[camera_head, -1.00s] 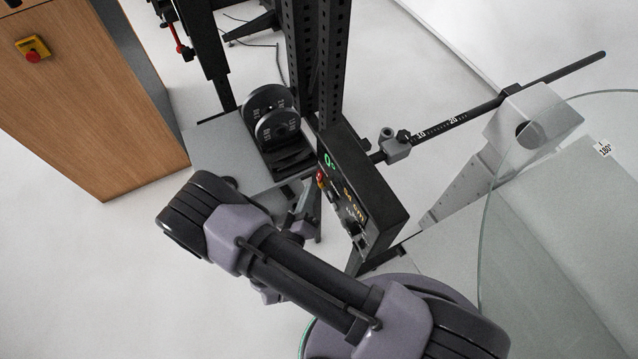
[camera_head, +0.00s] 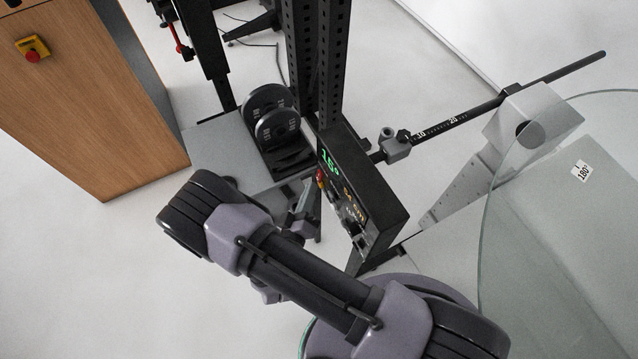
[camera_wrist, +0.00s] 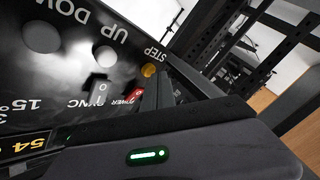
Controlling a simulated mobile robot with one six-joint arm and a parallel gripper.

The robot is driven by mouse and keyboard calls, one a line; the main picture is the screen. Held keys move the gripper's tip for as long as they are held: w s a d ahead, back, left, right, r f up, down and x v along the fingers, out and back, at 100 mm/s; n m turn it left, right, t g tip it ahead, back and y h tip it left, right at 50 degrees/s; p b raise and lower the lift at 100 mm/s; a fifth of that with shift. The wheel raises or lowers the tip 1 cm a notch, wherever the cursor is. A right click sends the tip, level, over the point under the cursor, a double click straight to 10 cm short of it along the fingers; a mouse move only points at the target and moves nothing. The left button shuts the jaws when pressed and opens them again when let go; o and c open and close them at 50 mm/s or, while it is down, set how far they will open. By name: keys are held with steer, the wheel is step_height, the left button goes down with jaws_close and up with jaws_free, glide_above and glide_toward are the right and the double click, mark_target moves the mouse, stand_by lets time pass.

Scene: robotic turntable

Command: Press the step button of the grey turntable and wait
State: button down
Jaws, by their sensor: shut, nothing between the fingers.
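The black control panel (camera_head: 375,205) stands in the middle of the head view, its face turned to the left. Its display reads 15° in green and 54 cm in orange. In the head view my arm partly hides the gripper.
A black scaled rod (camera_head: 455,120) runs from the panel's post to a grey bracket (camera_head: 535,115). Black weight plates (camera_head: 277,130) sit behind the panel. A wooden cabinet (camera_head: 90,110) with a red emergency button stands at the left. Bare floor lies at lower left.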

steer(key=shift+s+a, duration=0.3)
steer(key=shift+a, duration=0.15)
steer(key=shift+s+a+b, duration=0.2)
steer(key=shift+s+a, duration=0.25)
steer(key=shift+a, duration=0.25)
steer(key=shift+s+a+b, duration=0.25)
steer(key=shift+s+a, duration=0.15)
steer(key=shift+a, duration=0.3)
steer(key=shift+s+a+b, duration=0.2)
steer(key=shift+s+a, duration=0.25)
steer(key=shift+a, duration=0.25)
